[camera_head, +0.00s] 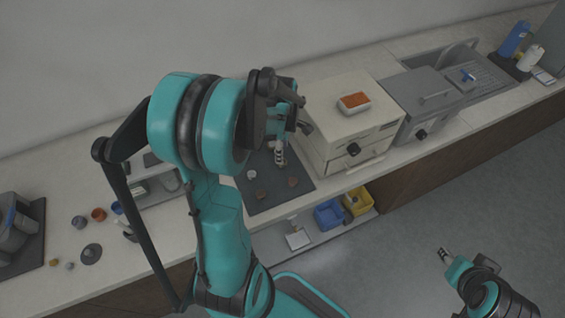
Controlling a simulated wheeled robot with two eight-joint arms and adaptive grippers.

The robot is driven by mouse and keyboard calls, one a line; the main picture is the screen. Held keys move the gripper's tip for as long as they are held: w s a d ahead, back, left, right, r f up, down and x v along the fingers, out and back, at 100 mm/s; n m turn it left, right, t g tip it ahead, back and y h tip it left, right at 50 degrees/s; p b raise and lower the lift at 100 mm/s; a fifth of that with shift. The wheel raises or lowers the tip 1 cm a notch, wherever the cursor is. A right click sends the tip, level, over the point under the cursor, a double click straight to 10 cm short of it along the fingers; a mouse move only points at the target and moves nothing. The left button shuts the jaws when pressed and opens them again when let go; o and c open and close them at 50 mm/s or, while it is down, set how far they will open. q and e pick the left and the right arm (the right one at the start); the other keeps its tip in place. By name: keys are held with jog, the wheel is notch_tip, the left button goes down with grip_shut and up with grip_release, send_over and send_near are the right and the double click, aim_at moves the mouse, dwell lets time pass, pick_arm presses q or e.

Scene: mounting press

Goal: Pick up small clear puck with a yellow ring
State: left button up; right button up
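I cannot clearly make out a clear puck with a yellow ring. A small pale round piece (252,174) and two brownish pieces (261,195) (292,181) lie on a dark mat (270,206); they are too small to show a ring. My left gripper (280,160) points down over the back part of this mat, behind these pieces, partly covered by its own wrist. Whether it is open or holds anything is unclear. My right gripper (443,254) is over the floor at the lower right, away from the counter; its fingers are too small to judge.
A cream machine (330,100) carrying a white tray of orange material (354,102) stands right of the mat, beside a grey box (408,100). Small cups (99,215) and a dark disc (91,253) sit at left. Blue (328,214) and yellow (356,202) bins are below.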

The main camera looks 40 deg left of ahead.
pick_arm(q)
jog(key=shift+f, duration=0.55)
notch_tip(320, 180, down, 4)
jog(key=shift+s+r+b, duration=0.1)
jog(key=shift+r+b, duration=0.1)
jog(key=shift+b, duration=0.8)
jog(key=shift+f, duration=0.45)
jog(key=shift+r, duration=0.1)
jog(key=shift+c, duration=0.8)
jog(key=c, duration=0.9)
